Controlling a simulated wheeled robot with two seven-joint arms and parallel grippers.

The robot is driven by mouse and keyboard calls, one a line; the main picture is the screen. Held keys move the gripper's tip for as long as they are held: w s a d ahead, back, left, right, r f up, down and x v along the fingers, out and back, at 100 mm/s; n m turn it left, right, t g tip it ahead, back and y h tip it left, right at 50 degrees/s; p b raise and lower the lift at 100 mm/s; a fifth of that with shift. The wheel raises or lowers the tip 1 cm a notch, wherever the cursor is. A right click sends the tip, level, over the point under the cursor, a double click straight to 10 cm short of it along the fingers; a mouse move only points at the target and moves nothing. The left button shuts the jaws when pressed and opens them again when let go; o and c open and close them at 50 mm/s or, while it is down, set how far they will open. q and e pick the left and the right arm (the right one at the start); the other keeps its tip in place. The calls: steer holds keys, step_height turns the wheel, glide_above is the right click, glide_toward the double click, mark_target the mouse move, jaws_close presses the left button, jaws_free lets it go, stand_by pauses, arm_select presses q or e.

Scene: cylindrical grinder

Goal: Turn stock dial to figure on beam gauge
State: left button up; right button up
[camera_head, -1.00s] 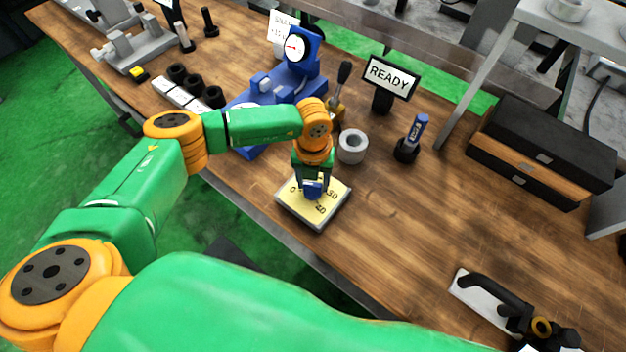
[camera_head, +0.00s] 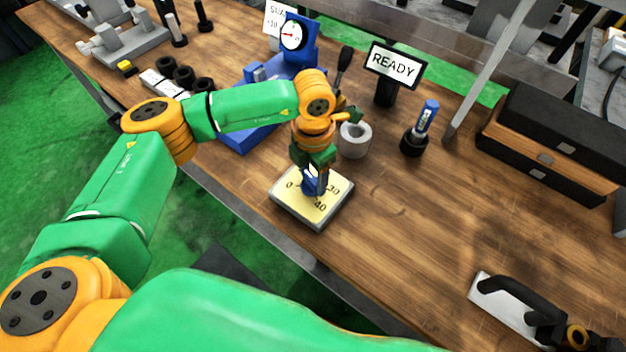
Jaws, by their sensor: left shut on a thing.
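The stock dial (camera_head: 287,207) is a cream plate in a grey frame near the table's front edge, with the figures 0, 30 and 40 showing. My left gripper (camera_head: 316,181) points down over it and is shut on its blue knob (camera_head: 308,187). The fingers hide much of the knob and some figures, so its exact setting is unclear. The blue beam gauge (camera_head: 293,36) stands behind, with a round white face and a red needle; the figure it points to is too small to read. My right gripper is not in view.
A black-and-wood case (camera_head: 555,140) sits right. The table's middle right is clear.

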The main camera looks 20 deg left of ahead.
mark_target(313, 177)
arm_select(q)
steer(key=shift+m+b, duration=1)
steer(key=shift+m, duration=0.3)
steer(key=o, duration=1.3)
steer(key=shift+r, duration=0.4)
step_height(313, 177, up, 6)
steer(key=shift+r+b, duration=0.2)
steer(key=shift+b, duration=0.55)
